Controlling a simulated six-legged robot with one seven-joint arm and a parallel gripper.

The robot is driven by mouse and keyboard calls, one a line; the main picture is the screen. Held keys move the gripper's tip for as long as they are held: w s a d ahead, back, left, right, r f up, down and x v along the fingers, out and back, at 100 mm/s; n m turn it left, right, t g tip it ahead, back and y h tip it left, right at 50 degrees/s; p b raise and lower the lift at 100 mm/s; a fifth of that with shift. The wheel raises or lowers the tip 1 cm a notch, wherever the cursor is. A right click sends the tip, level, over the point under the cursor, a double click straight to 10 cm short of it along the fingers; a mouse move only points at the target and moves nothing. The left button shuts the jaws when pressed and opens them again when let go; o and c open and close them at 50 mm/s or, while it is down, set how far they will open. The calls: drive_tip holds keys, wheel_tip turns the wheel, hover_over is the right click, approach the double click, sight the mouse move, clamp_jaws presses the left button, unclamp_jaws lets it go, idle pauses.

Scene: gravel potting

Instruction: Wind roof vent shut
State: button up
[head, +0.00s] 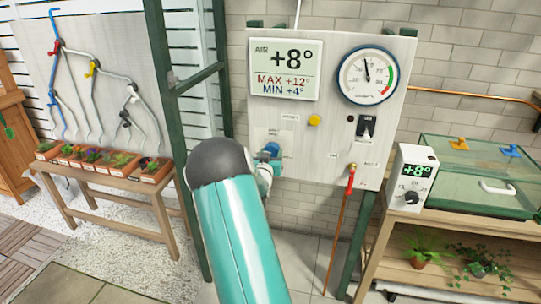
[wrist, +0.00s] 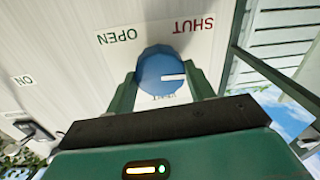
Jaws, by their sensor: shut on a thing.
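A round blue knob (wrist: 165,72) with a white pointer mark sits on the pale control panel (wrist: 60,60). In the wrist view its mark points right. The upside-down OPEN label (wrist: 117,37) is up and left of it, and SHUT (wrist: 193,26) is up and right. My gripper (wrist: 163,84) is shut on the knob, a green finger on each side. The roof vent is not in view.
The panel also carries an air display (head: 285,68), a dial gauge (head: 368,76), a yellow button (head: 314,120), a black switch (head: 366,127) and a red-handled valve (head: 351,172). A plant bench (head: 105,193) stands left, a shelf with a glass case (head: 470,170) right.

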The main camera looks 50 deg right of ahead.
drive_tip(key=shift+n, duration=0.4)
drive_tip(key=o, duration=1)
drive_tip(key=v, duration=1.4)
drive_tip(key=shift+w, duration=0.1)
